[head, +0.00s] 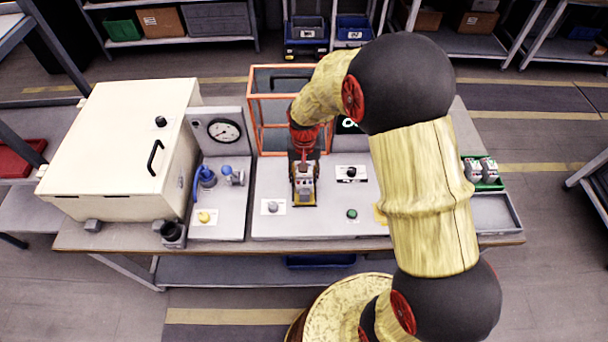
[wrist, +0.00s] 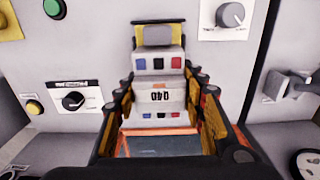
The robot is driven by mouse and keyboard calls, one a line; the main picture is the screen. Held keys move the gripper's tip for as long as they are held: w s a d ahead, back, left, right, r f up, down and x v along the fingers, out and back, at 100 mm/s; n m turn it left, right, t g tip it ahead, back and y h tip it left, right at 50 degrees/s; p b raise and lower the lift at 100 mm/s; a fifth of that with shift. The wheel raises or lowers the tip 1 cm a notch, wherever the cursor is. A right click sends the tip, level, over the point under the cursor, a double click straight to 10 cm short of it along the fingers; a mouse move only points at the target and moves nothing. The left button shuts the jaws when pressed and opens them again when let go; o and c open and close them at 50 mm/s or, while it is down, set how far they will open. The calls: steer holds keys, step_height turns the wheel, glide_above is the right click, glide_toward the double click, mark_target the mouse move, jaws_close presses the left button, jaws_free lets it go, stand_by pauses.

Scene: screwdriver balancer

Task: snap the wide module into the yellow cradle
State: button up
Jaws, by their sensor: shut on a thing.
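My gripper (wrist: 165,110) is shut on a pale module (wrist: 160,95) that bears dark, red and blue squares and an upside-down label. In the head view my gripper (head: 304,166) and the module (head: 305,186) are over the middle of the grey panel. A grey piece with a yellow edge (wrist: 158,35) shows at the module's far end; I cannot tell if it belongs to the module. A yellow plate (wrist: 11,22) shows at the wrist view's upper left corner. In the head view the yellow plate (head: 379,214) is mostly hidden by my arm. I cannot tell which yellow part is the cradle.
An orange-framed clear box (head: 270,100) stands behind my gripper. Knobs (head: 272,207) and a green button (head: 352,213) stick up from the panel. A white cabinet (head: 120,135) is at left. A green tray (head: 490,185) with similar modules is at right.

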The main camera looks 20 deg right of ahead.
steer(key=shift+f+b, duration=0.3)
steer(key=shift+f, duration=0.45)
stand_by(1.4)
steer(key=shift+c, duration=0.6)
steer(key=o, duration=1.5)
steer(key=shift+f, duration=0.1)
step_height(320, 180, up, 12)
